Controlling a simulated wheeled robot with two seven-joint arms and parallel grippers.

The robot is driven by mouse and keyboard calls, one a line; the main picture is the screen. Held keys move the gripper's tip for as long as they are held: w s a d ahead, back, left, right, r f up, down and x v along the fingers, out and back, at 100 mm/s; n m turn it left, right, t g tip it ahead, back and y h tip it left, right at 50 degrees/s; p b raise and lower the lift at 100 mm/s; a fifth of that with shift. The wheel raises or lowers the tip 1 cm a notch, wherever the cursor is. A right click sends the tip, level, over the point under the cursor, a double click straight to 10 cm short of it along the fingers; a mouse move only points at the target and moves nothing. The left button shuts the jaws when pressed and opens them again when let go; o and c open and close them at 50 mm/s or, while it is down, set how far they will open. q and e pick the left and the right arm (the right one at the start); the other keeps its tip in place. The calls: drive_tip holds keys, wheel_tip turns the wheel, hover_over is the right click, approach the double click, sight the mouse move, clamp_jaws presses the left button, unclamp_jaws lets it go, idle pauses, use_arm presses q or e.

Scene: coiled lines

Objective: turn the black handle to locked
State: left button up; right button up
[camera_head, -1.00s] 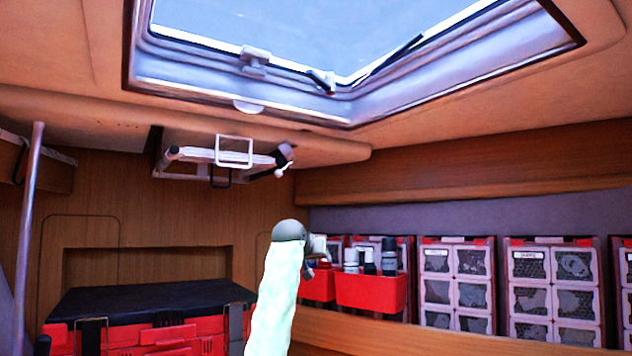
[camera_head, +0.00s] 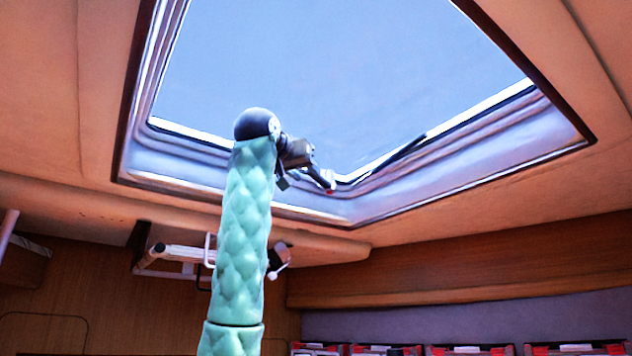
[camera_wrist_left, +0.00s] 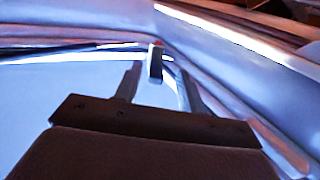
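The roof hatch frame (camera_head: 470,150) fills the upper part of the head view. My left gripper (camera_head: 308,178) is raised to the frame's lower edge and overlaps the handle area there, so the handle is mostly hidden in this view. In the left wrist view, the small dark handle (camera_wrist_left: 155,64) stands up from the hatch edge. The two fingers of my left gripper (camera_wrist_left: 160,72) are spread, one on each side of it. The handle is at about fingertip depth; I cannot tell whether a finger touches it. My right gripper is out of view.
A black strut (camera_head: 398,156) runs along the hatch to the right of my gripper. A white folded rack (camera_head: 185,252) hangs below the ceiling behind my arm. Red-topped bins (camera_head: 465,350) line the lower right. Free air lies below the hatch on the right.

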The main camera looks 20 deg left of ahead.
sight(317, 179)
use_arm(q)
drive_tip(key=w+p, duration=0.1)
drive_tip(key=w+r+p, duration=0.1)
drive_tip(key=w+p, duration=0.1)
drive_tip(key=w+d+p, duration=0.1)
drive_tip(key=w, duration=0.1)
drive_tip(key=shift+r+p, duration=0.15)
drive_tip(key=shift+p, duration=0.15)
drive_tip(key=shift+w+d, duration=0.1)
drive_tip(key=shift+w, duration=0.35)
drive_tip(key=shift+w+p, duration=0.3)
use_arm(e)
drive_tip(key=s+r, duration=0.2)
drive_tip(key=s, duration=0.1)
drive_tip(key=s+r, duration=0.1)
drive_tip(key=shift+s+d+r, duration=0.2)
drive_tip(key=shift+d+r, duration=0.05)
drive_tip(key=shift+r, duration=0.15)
use_arm(q)
drive_tip(key=shift+s, duration=0.1)
clamp_jaws()
